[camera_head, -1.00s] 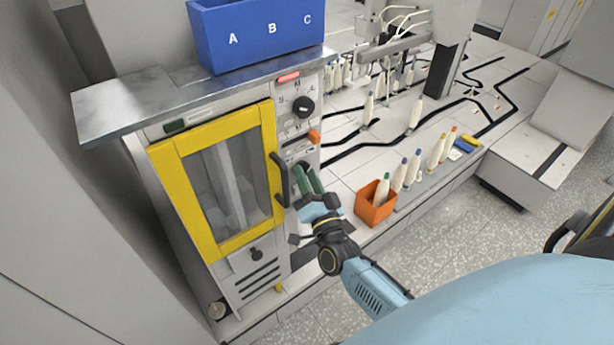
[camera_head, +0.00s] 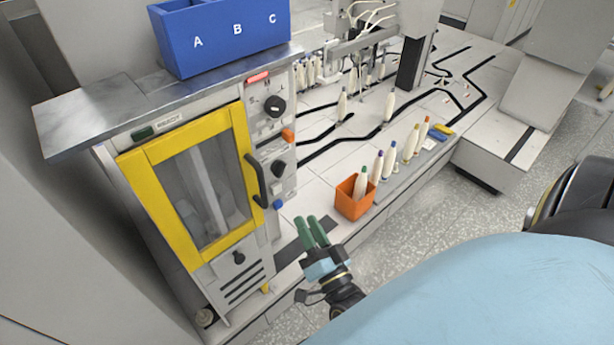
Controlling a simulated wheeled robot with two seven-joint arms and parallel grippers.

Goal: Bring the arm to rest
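My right gripper (camera_head: 311,220) is in the lower middle of the head view. Its two green fingers point up and away from me with a narrow gap between them, and I see nothing held. It is over the floor-side ledge, in front of the machine's lower right corner and left of and below the orange box (camera_head: 353,205). It touches nothing that I can see. Its forearm is mostly hidden behind my light blue body part at lower right. My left gripper does not show.
A machine with a yellow-framed door (camera_head: 190,185), dark handle (camera_head: 256,181) and knobs stands at left. A blue bin (camera_head: 222,38) lettered A, B, C sits on its metal top. Several bobbins stand along the ledge at right. Open floor (camera_head: 410,240) lies below them.

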